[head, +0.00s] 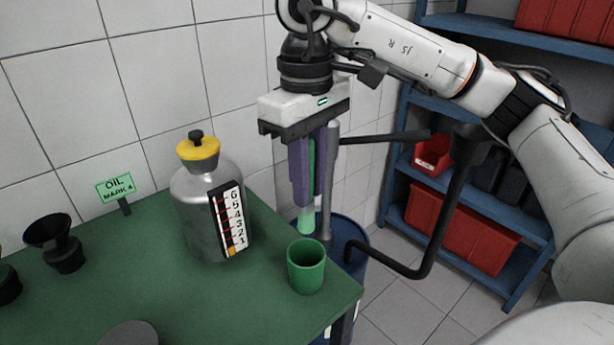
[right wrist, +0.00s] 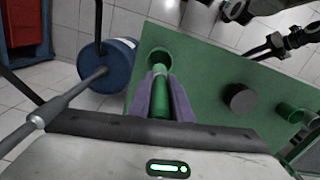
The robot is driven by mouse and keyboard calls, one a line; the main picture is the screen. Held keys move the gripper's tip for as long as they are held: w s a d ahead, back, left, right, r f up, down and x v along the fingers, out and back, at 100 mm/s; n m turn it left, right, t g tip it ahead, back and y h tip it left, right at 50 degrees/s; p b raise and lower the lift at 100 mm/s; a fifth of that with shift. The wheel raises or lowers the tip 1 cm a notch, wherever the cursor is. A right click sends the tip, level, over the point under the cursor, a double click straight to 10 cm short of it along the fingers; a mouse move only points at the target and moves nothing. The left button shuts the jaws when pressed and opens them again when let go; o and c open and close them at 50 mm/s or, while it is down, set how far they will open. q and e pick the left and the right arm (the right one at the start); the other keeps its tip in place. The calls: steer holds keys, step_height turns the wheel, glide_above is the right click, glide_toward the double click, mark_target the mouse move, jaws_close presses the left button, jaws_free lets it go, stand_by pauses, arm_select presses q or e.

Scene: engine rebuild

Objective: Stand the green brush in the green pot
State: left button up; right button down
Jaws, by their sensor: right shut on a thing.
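My right gripper (head: 306,200) is shut on the green brush (head: 306,220) and holds it upright, pale bristle end down. The purple fingers hide much of its handle. The green pot (head: 306,268) stands open at the table's right corner. The brush's lower end is above and behind the pot's rim in the head view, and I see it outside the pot. In the right wrist view the brush (right wrist: 160,97) points toward the pot (right wrist: 159,58), lined up with its opening.
A metal oil can (head: 195,205) with a yellow cap and a level gauge stands left of the pot. A blue barrel (head: 349,240) stands beside the green table (head: 180,290). A black funnel (head: 62,245) and an oil sign (head: 116,187) are further left.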

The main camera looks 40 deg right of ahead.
mark_target(308, 233)
steer(key=shift+f+b, duration=1.2)
steer(key=shift+f, duration=0.7)
step_height(308, 233, down, 3)
steer(key=b, duration=0.2)
steer(key=shift+f+b, duration=0.2)
steer(key=shift+b, duration=0.15)
steer(key=shift+f+b, duration=0.3)
steer(key=shift+f, duration=0.05)
steer(key=shift+f+b, duration=0.55)
steer(key=shift+f, duration=0.15)
steer(key=shift+f+b, duration=0.6)
steer(key=shift+f, duration=0.25)
steer(key=c, duration=1.6)
jaws_free()
steer(key=shift+o, duration=0.3)
